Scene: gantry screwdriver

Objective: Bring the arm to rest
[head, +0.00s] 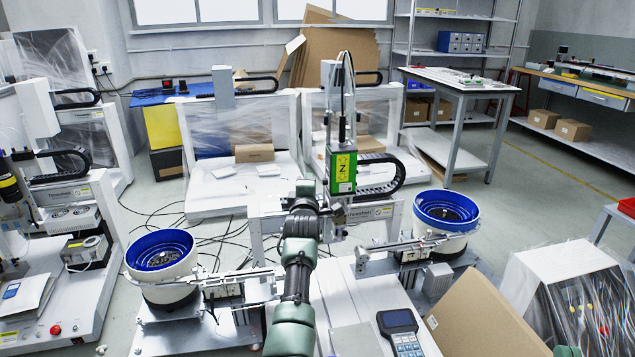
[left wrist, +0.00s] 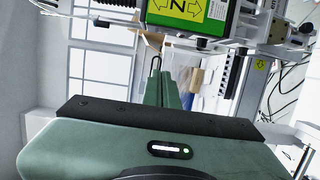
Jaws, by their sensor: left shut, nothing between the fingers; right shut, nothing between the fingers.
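My left arm reaches up the middle of the head view, and its gripper (head: 305,187) is in front of the gantry screwdriver (head: 342,165) with its green and yellow Z-marked block. In the left wrist view the gripper's green fingers (left wrist: 166,88) are together with nothing between them. The Z-marked block (left wrist: 190,14) is at the top of that view. I cannot tell whether the gripper touches the gantry.
Blue-rimmed feeder bowls stand on the left (head: 160,252) and right (head: 446,210) of the gantry. A plastic-covered machine (head: 560,290) stands further right. Open floor shows beyond the right bowl.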

